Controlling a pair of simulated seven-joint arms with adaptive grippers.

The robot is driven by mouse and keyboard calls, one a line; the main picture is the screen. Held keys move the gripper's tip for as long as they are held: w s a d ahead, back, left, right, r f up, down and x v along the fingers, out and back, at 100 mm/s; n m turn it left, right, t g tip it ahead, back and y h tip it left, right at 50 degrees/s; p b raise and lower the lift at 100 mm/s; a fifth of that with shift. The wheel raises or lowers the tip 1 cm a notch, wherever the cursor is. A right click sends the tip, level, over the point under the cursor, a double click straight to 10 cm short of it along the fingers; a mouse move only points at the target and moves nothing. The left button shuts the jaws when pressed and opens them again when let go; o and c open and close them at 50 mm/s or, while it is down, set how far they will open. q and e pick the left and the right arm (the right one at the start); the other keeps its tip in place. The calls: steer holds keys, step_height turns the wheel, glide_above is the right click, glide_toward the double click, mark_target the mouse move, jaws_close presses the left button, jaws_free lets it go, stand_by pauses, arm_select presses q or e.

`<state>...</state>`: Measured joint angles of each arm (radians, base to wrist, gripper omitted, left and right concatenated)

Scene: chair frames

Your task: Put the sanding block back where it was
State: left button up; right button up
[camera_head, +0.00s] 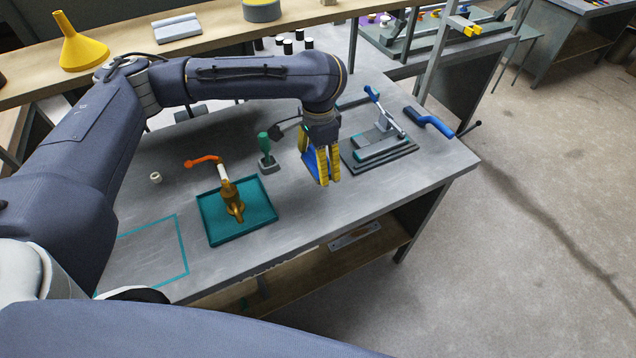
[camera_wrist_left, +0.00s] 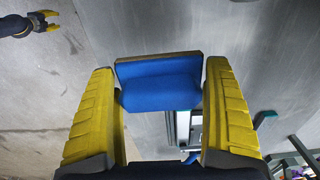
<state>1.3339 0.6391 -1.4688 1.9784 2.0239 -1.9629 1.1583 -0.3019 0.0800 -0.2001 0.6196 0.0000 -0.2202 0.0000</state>
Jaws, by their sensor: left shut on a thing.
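My left gripper (camera_head: 329,181) is shut on the sanding block (camera_head: 315,163), a blue block with a thin brown edge. It holds the block over the grey bench, just left of the vise; I cannot tell the exact height. In the left wrist view the sanding block (camera_wrist_left: 160,84) sits between the two yellow fingers of my left gripper (camera_wrist_left: 160,95). My right gripper (camera_wrist_left: 46,21) shows small at the top left of the left wrist view, over the floor; its fingers are too small to read. It is outside the head view.
A teal-outlined area (camera_head: 160,255) on the bench is empty. A green-handled tool (camera_head: 264,150), an orange lever (camera_head: 203,160), a grey vise (camera_head: 380,145) and a blue-handled tool (camera_head: 430,121) stand around. The front right bench is clear.

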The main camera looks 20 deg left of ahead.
mark_target(318, 190)
arm_select(q)
steer(key=shift+f, duration=4.5)
steer(key=shift+f, duration=0.15)
steer(key=o, duration=1.1)
steer(key=shift+o, duration=0.2)
step_height(318, 190, up, 12)
steer(key=shift+r, duration=0.15)
